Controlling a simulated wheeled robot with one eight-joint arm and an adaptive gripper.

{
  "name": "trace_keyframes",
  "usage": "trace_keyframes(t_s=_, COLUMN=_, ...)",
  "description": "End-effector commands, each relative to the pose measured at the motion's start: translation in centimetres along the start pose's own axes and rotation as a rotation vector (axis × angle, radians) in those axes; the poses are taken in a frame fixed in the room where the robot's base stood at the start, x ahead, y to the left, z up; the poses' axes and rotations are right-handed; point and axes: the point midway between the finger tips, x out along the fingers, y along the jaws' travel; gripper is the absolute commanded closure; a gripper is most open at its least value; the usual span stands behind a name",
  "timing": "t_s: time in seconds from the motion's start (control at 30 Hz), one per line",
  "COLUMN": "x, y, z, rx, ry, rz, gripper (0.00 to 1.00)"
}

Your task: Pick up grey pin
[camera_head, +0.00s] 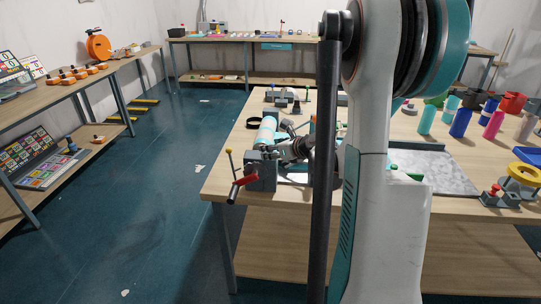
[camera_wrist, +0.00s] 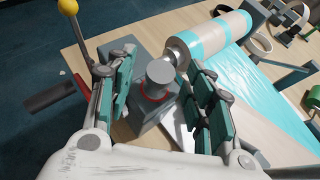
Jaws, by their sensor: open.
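The grey pin (camera_wrist: 160,73) shows in the wrist view as a short upright cylinder with a round flat top and a red ring at its foot. It stands on a grey block (camera_wrist: 145,108). My gripper (camera_wrist: 160,78) is open and empty, with one teal-padded finger left of the pin and one to its right. Gaps show between the pin and both fingers. In the head view my gripper (camera_head: 297,149) is over the workbench's near left part, partly behind my arm. I cannot make out the pin there.
A teal and beige roll (camera_wrist: 215,36) with a metal end lies close behind the pin. A yellow-knobbed lever (camera_wrist: 68,8) rises left of my gripper. A red handle (camera_head: 245,181) sticks out at the workbench edge. Several bottles (camera_head: 461,122) stand to the right.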

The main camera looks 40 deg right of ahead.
Motion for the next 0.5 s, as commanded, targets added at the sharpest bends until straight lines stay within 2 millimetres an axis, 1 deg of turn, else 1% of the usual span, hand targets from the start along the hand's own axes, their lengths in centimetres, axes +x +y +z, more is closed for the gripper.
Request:
trace_keyframes(t_s=0.2, x=0.12, y=0.02, z=0.05, rx=0.0, ry=0.0, rz=0.0, gripper=0.52)
trace_keyframes(t_s=0.37, x=0.11, y=0.02, z=0.04, rx=0.0, ry=0.0, rz=0.0, gripper=0.88)
trace_keyframes(t_s=0.4, x=0.11, y=0.02, z=0.04, rx=0.0, ry=0.0, rz=0.0, gripper=0.97)
trace_keyframes(t_s=0.43, x=0.11, y=0.02, z=0.04, rx=0.0, ry=0.0, rz=0.0, gripper=0.99)
trace_keyframes(t_s=0.5, x=0.11, y=0.02, z=0.04, rx=0.0, ry=0.0, rz=0.0, gripper=0.99)
